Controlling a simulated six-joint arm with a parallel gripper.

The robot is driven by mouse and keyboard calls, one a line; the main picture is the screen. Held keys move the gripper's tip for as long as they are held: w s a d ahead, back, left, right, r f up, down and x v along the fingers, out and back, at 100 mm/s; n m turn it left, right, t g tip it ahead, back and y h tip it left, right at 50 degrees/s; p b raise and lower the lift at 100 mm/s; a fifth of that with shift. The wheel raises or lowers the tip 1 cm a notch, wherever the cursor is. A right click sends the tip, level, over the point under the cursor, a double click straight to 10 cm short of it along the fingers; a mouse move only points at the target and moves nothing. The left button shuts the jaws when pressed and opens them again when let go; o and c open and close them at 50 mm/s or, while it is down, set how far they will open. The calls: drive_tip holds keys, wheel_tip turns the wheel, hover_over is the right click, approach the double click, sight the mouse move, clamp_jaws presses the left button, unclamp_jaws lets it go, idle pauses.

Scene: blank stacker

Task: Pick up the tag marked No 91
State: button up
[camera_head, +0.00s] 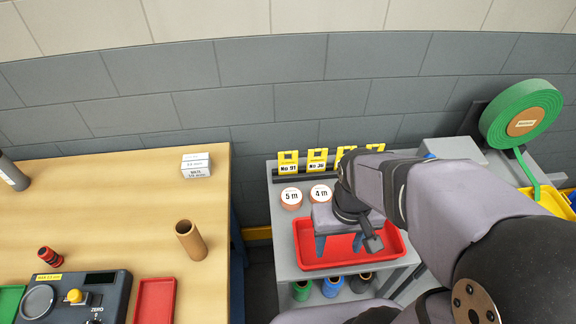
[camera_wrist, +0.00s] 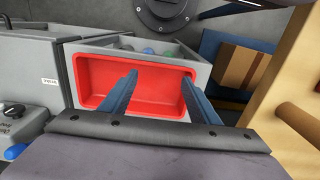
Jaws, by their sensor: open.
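The yellow tag marked No 91 (camera_head: 288,162) stands upright in a dark rack at the back of the grey bench, leftmost in a row of similar tags. The tag marked No 36 (camera_head: 317,160) stands just to its right. More yellow tags farther right are partly hidden by my arm. My gripper (camera_head: 340,246) is open and empty, pointing down over the red tray (camera_head: 306,256), in front and to the right of the No 91 tag. The wrist view shows its two blue fingers (camera_wrist: 160,77) apart over the tray. No tag is visible in the wrist view.
Round pieces marked 5 m (camera_head: 291,198) and 4 m (camera_head: 320,193) lie between the tags and the tray. A green roll (camera_head: 495,115) stands at the right. A wooden table (camera_head: 120,215) with a brown tube (camera_head: 190,240) is at the left, across a gap.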

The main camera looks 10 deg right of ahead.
wheel_tip(320, 180, up, 3)
drive_tip(key=t+b, duration=0.4)
drive_tip(key=t, duration=1)
hover_over(289, 160)
drive_tip(key=s, duration=0.3)
wheel_tip(289, 160, down, 5)
drive_tip(key=shift+a+f+p, duration=0.15)
drive_tip(key=shift+f+p, duration=0.05)
drive_tip(key=shift+p, duration=0.15)
drive_tip(key=shift+f, duration=0.55)
drive_tip(key=shift+p+x, duration=1.25)
drive_tip(key=shift+x, duration=2.4)
drive_tip(key=shift+f, duration=0.1)
drive_tip(key=c, duration=0.8)
